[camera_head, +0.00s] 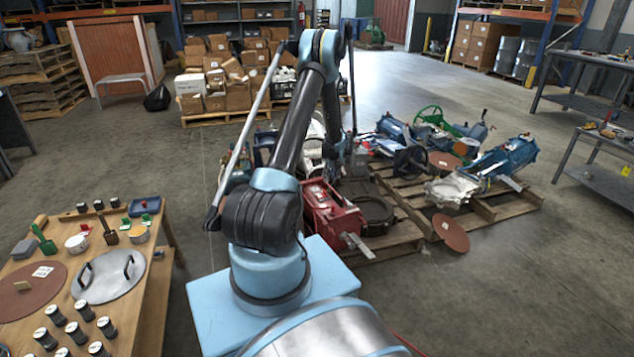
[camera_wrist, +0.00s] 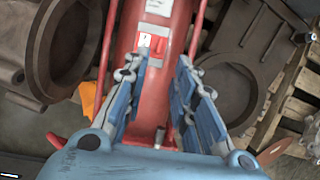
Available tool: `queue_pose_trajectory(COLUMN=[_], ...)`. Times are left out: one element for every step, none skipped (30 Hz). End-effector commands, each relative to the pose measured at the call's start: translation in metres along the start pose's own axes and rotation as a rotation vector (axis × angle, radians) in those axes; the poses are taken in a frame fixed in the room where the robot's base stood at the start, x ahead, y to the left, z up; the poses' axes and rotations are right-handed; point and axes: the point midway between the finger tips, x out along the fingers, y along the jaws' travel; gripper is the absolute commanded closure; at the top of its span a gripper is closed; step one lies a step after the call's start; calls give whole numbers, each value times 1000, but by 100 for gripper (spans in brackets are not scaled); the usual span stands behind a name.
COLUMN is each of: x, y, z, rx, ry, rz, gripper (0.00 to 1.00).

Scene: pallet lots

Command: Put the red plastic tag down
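In the wrist view my gripper (camera_wrist: 157,68) is open, its two blue-padded fingers spread wide above a red cylindrical machine (camera_wrist: 153,90). Nothing shows held between them. A small bright red piece (camera_wrist: 160,45) lies on the machine just beyond the fingertips, beside a white label; it may be the red plastic tag, but it is too small to be sure. In the head view the red machine (camera_head: 328,212) sits on a pallet, and my arm hides most of the gripper.
Wooden pallets (camera_head: 490,205) bear several machine parts, with a brown disc (camera_head: 450,232) at the front edge. A wooden table (camera_head: 150,310) with jars, discs and small tools stands at the left. Grey workbenches (camera_head: 600,185) stand at the right. The floor at the lower right is clear.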

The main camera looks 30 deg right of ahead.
Motion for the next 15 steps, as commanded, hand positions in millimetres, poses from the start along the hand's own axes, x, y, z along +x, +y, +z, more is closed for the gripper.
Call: queue_pose_trajectory(x=[-1, -1, -3, -4, -7, -12, -17, -22, -32, -39, -47, -58, -67, -75, -86], y=[0, 0, 1, 3, 5, 9, 14, 18, 26, 33, 41, 52, 60, 68, 78], z=[0, 0, 1, 2, 4, 8, 11, 14, 20, 25, 30, 36, 40, 44, 49], rx=[0, -1, -5, -12, -21, -41, -61, -83, -120, -153, -187, -235, -272, -308, -356], ry=[0, 0, 0, 1, 2, 3, 5, 7, 10, 12, 14, 17, 20, 22, 25], rz=[0, 0, 0, 1, 2, 3, 4, 6, 8, 10, 13, 16, 19, 22, 25], gripper=[75, 75, 75, 75, 75, 75, 75, 75, 75, 75, 75, 75, 75, 75, 75])
